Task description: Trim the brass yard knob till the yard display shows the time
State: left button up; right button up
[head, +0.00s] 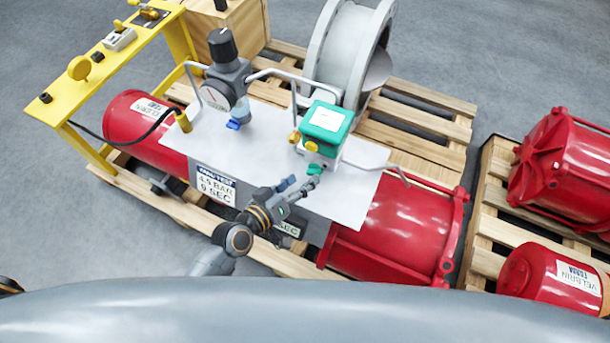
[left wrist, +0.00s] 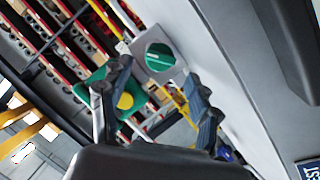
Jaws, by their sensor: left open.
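A green-topped box (head: 326,121) stands on the white plate (head: 255,150) of the actuator. Small brass knobs (head: 294,137) sit on its near left side, with a green knob (head: 312,168) below them. My left gripper (head: 298,184) is open and empty just in front of the green knob. In the left wrist view, the open fingers (left wrist: 156,72) frame the green knob (left wrist: 159,57) on a grey block, with a brass disc (left wrist: 125,101) beside the left finger. I cannot tell contact.
A gauge regulator (head: 228,80) with a blue knob and bent grey pipes rise from the plate. A yellow stand (head: 95,65) is at upper left, a grey flanged pipe (head: 345,50) behind. Red cylinders (head: 575,165) lie on a pallet at right.

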pick_arm(q)
jog(key=v, duration=0.9)
jog(key=shift+s+a+r, duration=0.1)
jog(key=shift+s, duration=0.05)
